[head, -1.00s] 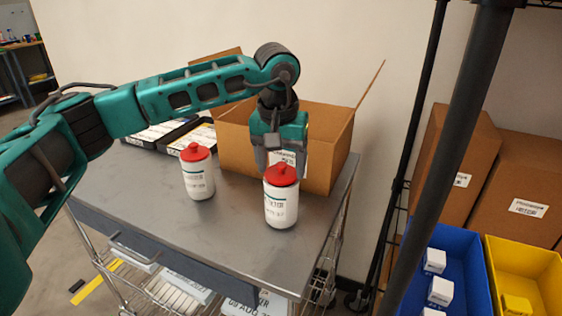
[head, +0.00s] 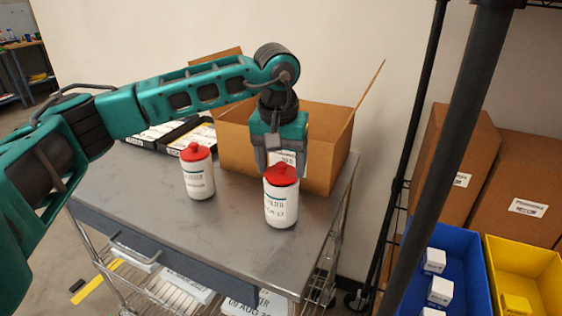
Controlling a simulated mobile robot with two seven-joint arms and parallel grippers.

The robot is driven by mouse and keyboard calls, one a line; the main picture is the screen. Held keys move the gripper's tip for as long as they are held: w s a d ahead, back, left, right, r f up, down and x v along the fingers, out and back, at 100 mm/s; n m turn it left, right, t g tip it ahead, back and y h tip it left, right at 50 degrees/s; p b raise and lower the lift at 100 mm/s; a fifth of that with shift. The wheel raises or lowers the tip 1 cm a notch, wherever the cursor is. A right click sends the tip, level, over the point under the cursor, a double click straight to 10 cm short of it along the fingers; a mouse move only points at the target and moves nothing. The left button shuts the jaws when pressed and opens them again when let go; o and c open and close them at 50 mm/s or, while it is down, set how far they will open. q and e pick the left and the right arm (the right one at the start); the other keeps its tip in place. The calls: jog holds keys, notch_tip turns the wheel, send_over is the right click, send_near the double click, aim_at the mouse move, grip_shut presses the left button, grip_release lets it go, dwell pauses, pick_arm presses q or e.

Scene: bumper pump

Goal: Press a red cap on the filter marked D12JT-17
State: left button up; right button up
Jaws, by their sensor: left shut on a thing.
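Two white filters stand upright on the steel cart top, each with a red cap. The right filter (head: 281,208) has its red cap (head: 281,175) on its top. The left filter (head: 199,180) has a red cap (head: 195,152) too. Both filters carry dark print, too small to read surely, so I cannot tell which is D12JT-17. My left gripper (head: 282,168) points down over the right filter, its fingers at the sides of that red cap, shut on it. Whether the cap is fully seated cannot be told. My right gripper is not in view.
An open cardboard box (head: 235,145) stands right behind the filters on the cart (head: 150,200). Black trays (head: 165,132) lie at its back left. The cart's front left is clear. A dark post (head: 440,150), a blue bin (head: 455,250) and a yellow bin (head: 530,265) are at right.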

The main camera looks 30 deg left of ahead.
pick_arm(q)
jog(key=shift+f, duration=0.15)
dwell(0.5)
jog(key=o, duration=1.1)
jog(key=shift+r+p, duration=2.4)
jog(key=shift+r, duration=1.15)
jog(key=shift+c, duration=0.5)
grip_shut()
